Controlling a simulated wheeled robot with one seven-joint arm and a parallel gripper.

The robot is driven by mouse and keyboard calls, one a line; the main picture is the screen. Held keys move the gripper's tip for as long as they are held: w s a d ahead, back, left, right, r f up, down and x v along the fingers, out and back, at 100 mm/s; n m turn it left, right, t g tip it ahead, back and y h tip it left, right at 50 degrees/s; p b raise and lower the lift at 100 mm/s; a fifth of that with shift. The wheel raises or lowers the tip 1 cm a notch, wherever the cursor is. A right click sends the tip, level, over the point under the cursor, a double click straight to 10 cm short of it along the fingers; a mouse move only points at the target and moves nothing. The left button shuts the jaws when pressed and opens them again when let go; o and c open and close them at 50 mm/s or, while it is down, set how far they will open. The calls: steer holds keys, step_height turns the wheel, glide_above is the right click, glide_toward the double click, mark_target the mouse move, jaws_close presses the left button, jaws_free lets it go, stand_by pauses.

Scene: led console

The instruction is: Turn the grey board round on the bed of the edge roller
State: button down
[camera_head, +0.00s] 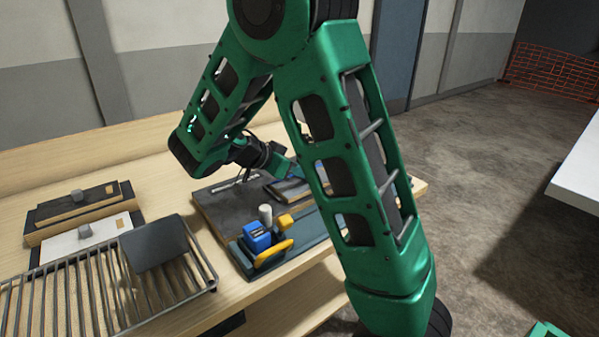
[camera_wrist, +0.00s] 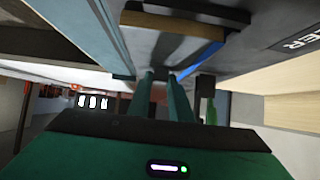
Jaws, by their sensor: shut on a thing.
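A blue unit (camera_head: 257,238) with a yellow handle (camera_head: 274,254) and a pale knob stands on the roller, by the board's near side. In the wrist view my gripper's two fingers (camera_wrist: 165,82) are close together at a grey surface, shut on what appears to be the board's edge; the contact is unclear.
A slatted rack (camera_head: 95,290) at the front left bears a dark grey panel (camera_head: 155,245). Behind it, flat pieces with grey knobs (camera_head: 80,208) lie on the wooden bench (camera_head: 150,165). A white table (camera_head: 580,170) stands at the right, with open floor between.

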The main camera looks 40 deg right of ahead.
steer(key=shift+f, duration=0.1)
stand_by(0.3)
steer(key=c, duration=1.5)
jaws_free()
steer(key=shift+c, duration=0.2)
steer(key=v, duration=1)
steer(key=shift+a+r, duration=0.2)
steer(key=shift+a, duration=0.1)
